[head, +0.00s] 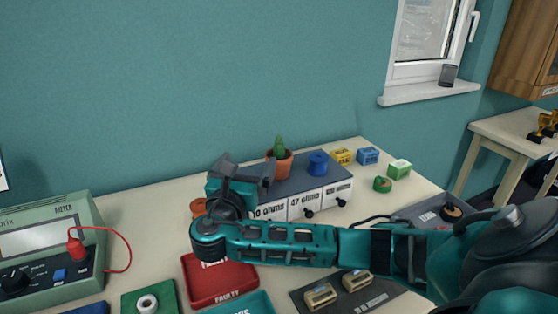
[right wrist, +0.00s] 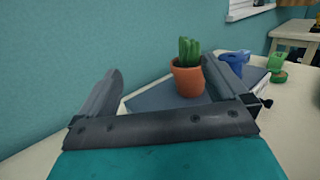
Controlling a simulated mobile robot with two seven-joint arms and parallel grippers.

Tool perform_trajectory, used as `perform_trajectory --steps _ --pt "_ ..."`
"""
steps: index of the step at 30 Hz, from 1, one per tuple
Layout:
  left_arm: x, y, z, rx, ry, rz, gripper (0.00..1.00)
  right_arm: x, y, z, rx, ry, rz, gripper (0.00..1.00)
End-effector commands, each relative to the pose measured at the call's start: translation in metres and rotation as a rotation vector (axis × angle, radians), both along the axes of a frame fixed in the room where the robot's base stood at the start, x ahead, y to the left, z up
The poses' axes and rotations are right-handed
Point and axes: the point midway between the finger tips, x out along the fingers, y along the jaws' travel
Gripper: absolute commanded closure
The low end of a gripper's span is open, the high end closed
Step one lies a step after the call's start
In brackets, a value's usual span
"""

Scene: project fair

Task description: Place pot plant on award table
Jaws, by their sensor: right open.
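The pot plant (head: 279,165), a green cactus in a terracotta pot, stands upright on top of a dark drawer unit (head: 312,172) by the wall. It also shows in the right wrist view (right wrist: 187,79), beyond my fingers and nearer the right one. My right gripper (head: 246,169) is open and empty, just left of the pot in the head view; contact cannot be told. A pale table (head: 492,127) with a gold trophy (head: 546,123) stands at the far right, probably the award table. My left gripper is out of view.
A green meter (head: 55,250) with a red lead is at left. A red tray (head: 220,284) lies in front. A window sill (head: 428,93) holds a dark cup (head: 448,75).

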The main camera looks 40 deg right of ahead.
Motion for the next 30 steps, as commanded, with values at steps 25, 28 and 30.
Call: perform_trajectory --steps 25,28,30 --pt "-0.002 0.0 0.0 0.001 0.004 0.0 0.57 -0.001 -0.075 -0.03 0.1 0.038 -0.164 0.0" --pt "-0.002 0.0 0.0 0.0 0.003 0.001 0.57 0.005 -0.084 -0.03 0.099 0.037 -0.166 0.0" --pt "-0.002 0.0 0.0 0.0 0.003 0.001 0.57 0.012 -0.094 -0.03 0.099 0.038 -0.167 0.0"
